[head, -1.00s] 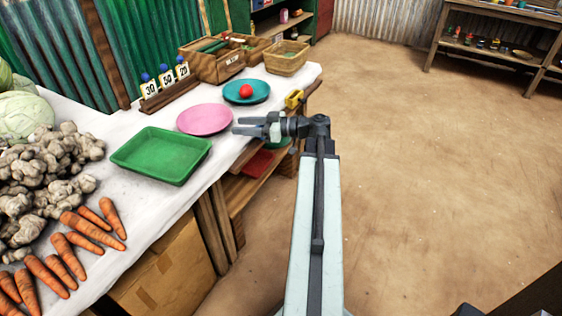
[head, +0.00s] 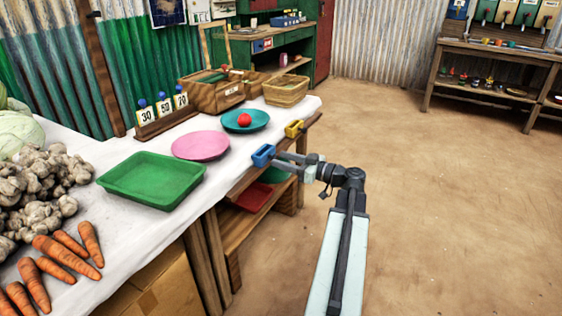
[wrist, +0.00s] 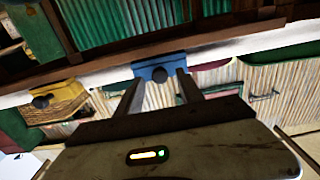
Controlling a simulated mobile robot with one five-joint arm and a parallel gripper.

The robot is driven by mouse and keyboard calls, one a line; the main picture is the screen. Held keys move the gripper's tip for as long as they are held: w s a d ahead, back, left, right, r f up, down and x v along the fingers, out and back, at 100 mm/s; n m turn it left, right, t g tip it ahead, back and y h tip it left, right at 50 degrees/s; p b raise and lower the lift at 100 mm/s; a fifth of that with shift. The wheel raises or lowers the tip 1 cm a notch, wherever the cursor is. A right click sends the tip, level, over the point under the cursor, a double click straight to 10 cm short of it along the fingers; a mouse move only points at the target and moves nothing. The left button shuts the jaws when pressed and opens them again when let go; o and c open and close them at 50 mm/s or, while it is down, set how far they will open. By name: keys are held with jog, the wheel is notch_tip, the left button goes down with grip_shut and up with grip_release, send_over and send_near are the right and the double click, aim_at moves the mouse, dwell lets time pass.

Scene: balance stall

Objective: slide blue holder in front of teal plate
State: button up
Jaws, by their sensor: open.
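My gripper (head: 279,161) is open, just off the edge on the holder's right side. In the wrist view the blue holder (wrist: 160,68) shows straight ahead, at the tips of my two spread fingers (wrist: 158,84). Whether they touch it cannot be told.
A yellow holder (head: 294,128) sits farther along the same edge. A green tray (head: 152,181), carrots (head: 45,268) and number cards (head: 163,112) are on the table. A wicker basket (head: 286,92) stands at its far end. The floor to the right is clear.

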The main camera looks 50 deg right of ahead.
jog(key=shift+w+a, duration=0.1)
jog(key=shift+w, duration=0.25)
grip_shut()
dwell(1.2)
